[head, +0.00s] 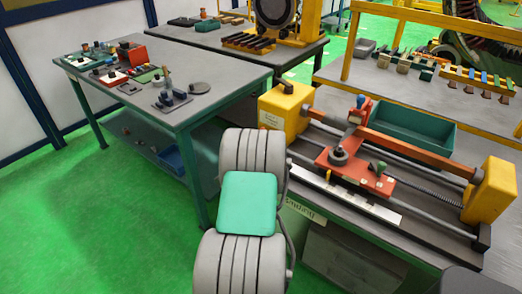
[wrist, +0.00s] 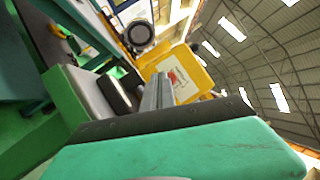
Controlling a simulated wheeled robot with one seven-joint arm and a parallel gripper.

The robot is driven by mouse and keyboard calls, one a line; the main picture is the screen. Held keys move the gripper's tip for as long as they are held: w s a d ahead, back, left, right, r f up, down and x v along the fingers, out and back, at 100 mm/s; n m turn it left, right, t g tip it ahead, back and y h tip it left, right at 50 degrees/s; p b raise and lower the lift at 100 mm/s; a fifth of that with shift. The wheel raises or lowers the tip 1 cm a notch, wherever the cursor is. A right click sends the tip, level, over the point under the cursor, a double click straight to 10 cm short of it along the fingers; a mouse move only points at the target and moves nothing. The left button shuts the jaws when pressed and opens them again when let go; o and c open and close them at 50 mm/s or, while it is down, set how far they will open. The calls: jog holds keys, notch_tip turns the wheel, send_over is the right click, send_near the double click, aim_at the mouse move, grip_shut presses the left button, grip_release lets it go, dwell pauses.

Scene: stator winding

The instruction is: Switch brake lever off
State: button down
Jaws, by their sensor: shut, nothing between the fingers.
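The winding machine has a red carriage (head: 340,160) on rails between two yellow end blocks. A lever with a red knob (head: 361,102) stands at the back of the carriage, and a green-knobbed lever (head: 381,168) stands at its right. A small dark device with an upright handle (head: 172,98) sits on the left table. I cannot tell which of these is the brake lever, or its setting. My gripper (wrist: 158,92) is shut and empty in the wrist view, with a yellow panel (wrist: 182,75) beyond it. The gripper is not visible in the head view.
A green tray (head: 412,128) lies behind the carriage. The left table (head: 225,72) carries small tools and a red box (head: 132,52). A rear bench (head: 385,75) holds rows of coloured parts. Green floor (head: 100,220) is open at the lower left.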

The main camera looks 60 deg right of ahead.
jog(key=shift+s+a+f+b, duration=0.25)
jog(key=shift+a+f+b, duration=0.5)
jog(key=shift+a+f, duration=0.25)
jog(key=w+a+f, duration=0.1)
jog(key=w+a, duration=0.3)
jog(key=a, duration=0.4)
jog(key=shift+w+a+f, duration=0.2)
jog(key=shift+f, duration=0.2)
